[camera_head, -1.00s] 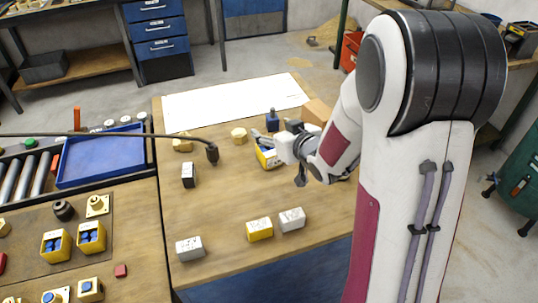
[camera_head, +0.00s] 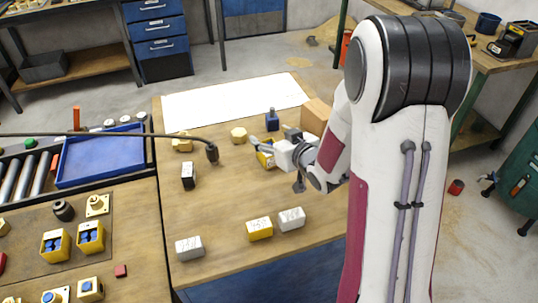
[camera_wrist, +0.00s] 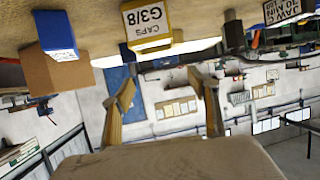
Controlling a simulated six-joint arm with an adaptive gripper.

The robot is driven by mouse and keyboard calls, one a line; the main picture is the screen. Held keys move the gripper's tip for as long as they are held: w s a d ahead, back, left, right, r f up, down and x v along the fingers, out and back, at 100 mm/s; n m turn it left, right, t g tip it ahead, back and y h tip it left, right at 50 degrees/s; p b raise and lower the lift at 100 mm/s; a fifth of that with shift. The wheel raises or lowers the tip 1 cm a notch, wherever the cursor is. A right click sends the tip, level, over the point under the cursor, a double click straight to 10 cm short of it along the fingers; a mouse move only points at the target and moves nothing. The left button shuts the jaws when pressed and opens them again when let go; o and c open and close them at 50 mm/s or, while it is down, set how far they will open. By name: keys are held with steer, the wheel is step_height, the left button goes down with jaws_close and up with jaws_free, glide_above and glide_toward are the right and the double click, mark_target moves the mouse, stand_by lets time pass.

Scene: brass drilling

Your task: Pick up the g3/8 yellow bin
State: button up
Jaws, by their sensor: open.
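The G3/8 bin (camera_head: 264,159) is a small yellow box on the wooden bench, partly hidden by my gripper in the head view. In the wrist view the yellow bin (camera_wrist: 149,24) shows upside down at the top, with a white label reading "CAPS G3/8". My gripper (camera_wrist: 165,82) is open and empty, its two fingers apart. The bin appears ahead of the fingertips and offset toward the top of the wrist view, not between them. In the head view my gripper (camera_head: 270,148) is right beside the bin; contact cannot be told.
A blue container (camera_head: 272,120) and a cardboard box (camera_head: 315,117) stand behind the bin. A black labelled bin (camera_head: 188,176) stands to the left. Another yellow bin (camera_head: 260,229) stands nearer, between a white bin (camera_head: 291,218) and a grey one (camera_head: 189,248). The bench middle is clear.

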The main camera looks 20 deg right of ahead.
steer(key=shift+f, duration=0.8)
steer(key=shift+f, duration=0.1)
steer(key=shift+f, duration=1.35)
steer(key=shift+x, duration=1.5)
steer(key=shift+f, duration=0.1)
steer(key=c, duration=1.2)
